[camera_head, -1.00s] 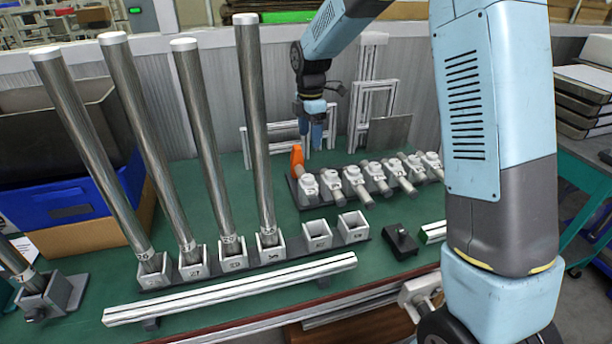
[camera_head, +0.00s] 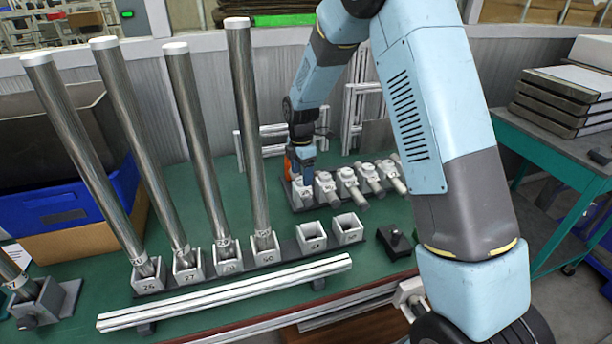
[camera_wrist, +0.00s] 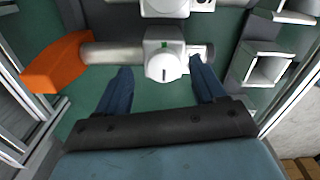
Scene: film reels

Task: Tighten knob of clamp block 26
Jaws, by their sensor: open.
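A grey socket block whose label reads 26 (camera_head: 148,284) stands at the left end of the front row, with a tall steel tube in it; I see no knob on it from here. My gripper (camera_head: 300,166) is over the left end of the back row of white clamp blocks, far from that socket. In the wrist view my gripper (camera_wrist: 161,72) is open and empty. A white clamp block (camera_wrist: 163,63) with a slotted round top and a small green mark sits between and just beyond its fingertips. A metal rod with an orange end piece (camera_wrist: 58,64) extends left from it. Its number is unreadable.
Several tall tubes (camera_head: 207,150) rise from the front row, with two empty sockets (camera_head: 311,236) at its right. A pale rail (camera_head: 225,292) lies in front. A black block with a knob (camera_head: 395,240) stands at right. Frames (camera_head: 360,105) stand behind.

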